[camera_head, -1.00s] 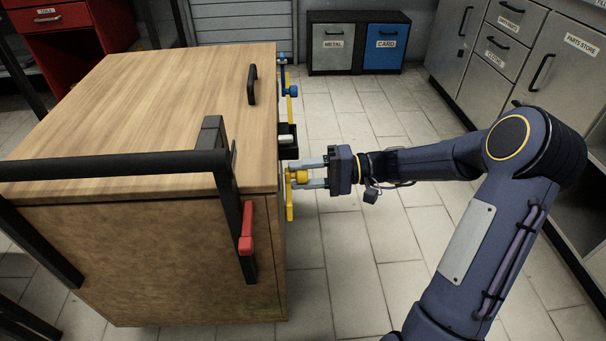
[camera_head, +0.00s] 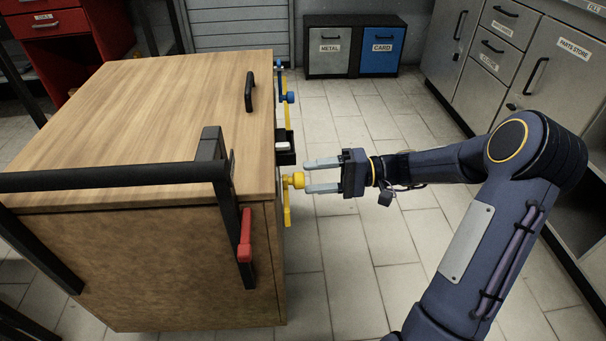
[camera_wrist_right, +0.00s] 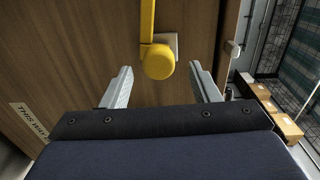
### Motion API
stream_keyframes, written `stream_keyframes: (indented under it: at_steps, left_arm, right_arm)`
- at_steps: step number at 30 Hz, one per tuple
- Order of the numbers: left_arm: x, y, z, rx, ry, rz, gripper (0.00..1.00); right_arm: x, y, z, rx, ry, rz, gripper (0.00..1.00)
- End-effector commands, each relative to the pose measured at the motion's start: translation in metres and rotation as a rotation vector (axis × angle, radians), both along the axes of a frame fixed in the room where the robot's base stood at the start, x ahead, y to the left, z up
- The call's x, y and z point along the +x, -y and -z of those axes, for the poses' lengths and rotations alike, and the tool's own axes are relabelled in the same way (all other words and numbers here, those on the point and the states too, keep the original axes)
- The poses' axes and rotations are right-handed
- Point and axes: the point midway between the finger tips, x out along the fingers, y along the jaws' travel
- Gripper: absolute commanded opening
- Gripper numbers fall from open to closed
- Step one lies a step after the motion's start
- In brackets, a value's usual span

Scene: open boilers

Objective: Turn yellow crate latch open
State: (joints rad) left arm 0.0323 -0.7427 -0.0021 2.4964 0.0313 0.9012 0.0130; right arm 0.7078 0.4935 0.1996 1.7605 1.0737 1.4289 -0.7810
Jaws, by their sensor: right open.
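The yellow latch (camera_head: 294,181) is on the right face of a wooden crate (camera_head: 150,110). It has a round knob and a yellow bar that hangs down below the knob in the head view. My right gripper (camera_head: 307,176) is open and empty, its fingertips just right of the knob, apart from it. In the right wrist view the yellow knob (camera_wrist_right: 158,62) shows ahead of and between the two open fingers (camera_wrist_right: 160,88), with the bar running up to the top edge. My left gripper is not in view.
A black bar frame (camera_head: 110,175) with a red lever (camera_head: 245,235) stands at the crate's near side. A blue latch (camera_head: 289,97) and a black part (camera_head: 286,147) are farther along the same face. Tiled floor is clear right of the crate.

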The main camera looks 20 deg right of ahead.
Motion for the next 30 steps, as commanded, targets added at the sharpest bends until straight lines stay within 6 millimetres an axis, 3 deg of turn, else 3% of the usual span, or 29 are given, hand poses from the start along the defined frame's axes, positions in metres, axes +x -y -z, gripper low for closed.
stream_keyframes:
  at_steps: [6, 11, 26, 30]
  left_arm:
    - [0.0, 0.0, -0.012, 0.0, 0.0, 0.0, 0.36]
    - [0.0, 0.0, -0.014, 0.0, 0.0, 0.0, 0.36]
    - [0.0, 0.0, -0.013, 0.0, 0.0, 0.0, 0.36]
    - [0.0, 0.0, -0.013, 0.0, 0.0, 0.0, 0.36]
  right_arm:
    - [-0.009, 0.031, -0.003, 0.0, 0.001, 0.002, 0.56]
    - [-0.012, 0.039, -0.003, 0.0, 0.002, 0.0, 0.56]
    - [-0.013, 0.037, -0.003, -0.004, 0.001, -0.004, 0.56]
    - [-0.027, 0.018, -0.014, -0.091, -0.03, -0.051, 0.56]
